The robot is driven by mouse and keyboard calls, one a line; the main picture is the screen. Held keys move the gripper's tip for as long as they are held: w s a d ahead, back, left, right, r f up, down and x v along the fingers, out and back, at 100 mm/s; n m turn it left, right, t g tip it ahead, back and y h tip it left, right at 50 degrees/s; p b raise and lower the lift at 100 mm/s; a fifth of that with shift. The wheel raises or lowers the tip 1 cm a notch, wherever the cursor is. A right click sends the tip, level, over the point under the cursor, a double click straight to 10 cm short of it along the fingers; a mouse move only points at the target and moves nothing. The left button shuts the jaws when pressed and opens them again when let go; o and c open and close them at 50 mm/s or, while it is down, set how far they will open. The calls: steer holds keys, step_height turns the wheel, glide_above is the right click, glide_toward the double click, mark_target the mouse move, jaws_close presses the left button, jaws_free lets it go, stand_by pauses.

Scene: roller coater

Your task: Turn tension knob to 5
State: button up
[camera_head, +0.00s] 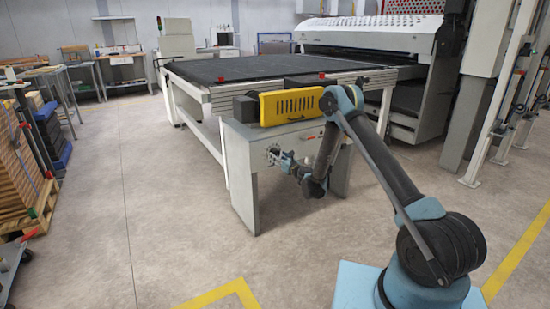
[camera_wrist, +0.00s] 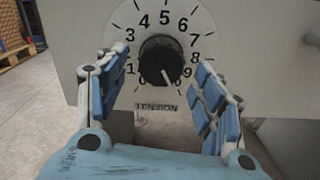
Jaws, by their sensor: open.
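The tension knob (camera_wrist: 160,62) is black and round, in the middle of a white numbered dial (camera_wrist: 205,24) above the word TENSION. Its white pointer line slants down and slightly right, toward the bottom of the scale past 9. The 5 is at the top of the dial. My gripper (camera_wrist: 160,85) is open, with one blue-padded finger on each side of the knob. I see gaps between the fingers and the knob. In the head view, my gripper (camera_head: 281,158) is at the dial on the grey end panel (camera_head: 238,165), partly hiding the knob there.
A yellow slotted guard (camera_head: 288,107) sits above the panel, below the long dark table (camera_head: 260,67) of the machine. Pallets with stacked boards (camera_head: 22,170) stand at the left. The floor between is clear.

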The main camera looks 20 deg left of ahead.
steer(key=shift+x, duration=1.35)
steer(key=c, duration=1)
steer(key=shift+d, duration=0.1)
steer(key=shift+c, duration=0.2)
